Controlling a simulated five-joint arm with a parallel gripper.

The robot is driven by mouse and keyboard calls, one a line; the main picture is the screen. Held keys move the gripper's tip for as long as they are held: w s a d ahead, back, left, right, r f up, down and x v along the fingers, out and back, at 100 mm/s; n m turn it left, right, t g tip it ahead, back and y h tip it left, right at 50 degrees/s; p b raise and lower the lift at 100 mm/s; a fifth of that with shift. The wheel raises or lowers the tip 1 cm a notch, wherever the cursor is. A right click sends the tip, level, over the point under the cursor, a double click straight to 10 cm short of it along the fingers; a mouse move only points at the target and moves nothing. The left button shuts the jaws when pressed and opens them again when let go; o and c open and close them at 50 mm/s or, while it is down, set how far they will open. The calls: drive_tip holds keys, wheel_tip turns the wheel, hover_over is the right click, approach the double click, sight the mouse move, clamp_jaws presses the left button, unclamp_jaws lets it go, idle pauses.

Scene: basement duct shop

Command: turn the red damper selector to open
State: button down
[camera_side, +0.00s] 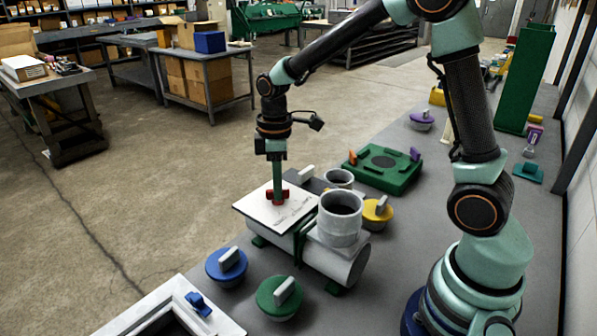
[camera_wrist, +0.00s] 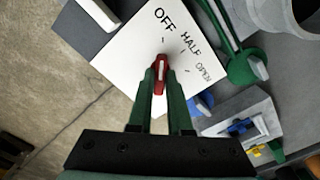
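The red damper selector (camera_side: 277,194) stands on a white label plate (camera_side: 262,212) on top of a pale duct section. In the wrist view the selector (camera_wrist: 160,74) is a narrow red handle with a white stripe, lying roughly in line with the OFF mark. The plate (camera_wrist: 125,60) reads OFF, HALF and OPEN, running clockwise to the right. My gripper (camera_side: 277,184) points straight down at the selector. In the wrist view its two green fingers (camera_wrist: 161,80) lie on either side of the handle, with no clear gap seen. The fingers hide part of the handle's near end.
A grey cylinder (camera_side: 341,218) rises from the duct just right of the plate. Blue (camera_side: 227,264), green (camera_side: 279,297) and yellow (camera_side: 377,212) knobs stand nearby. A green box (camera_side: 381,168) sits behind, and a white-framed panel (camera_side: 172,312) in front.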

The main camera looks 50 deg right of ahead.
drive_tip(key=shift+m, duration=0.4)
drive_tip(key=m, duration=1.7)
drive_tip(key=shift+r, duration=0.1)
idle(0.5)
drive_tip(key=c, duration=0.8)
unclamp_jaws()
drive_tip(key=shift+c, duration=0.2)
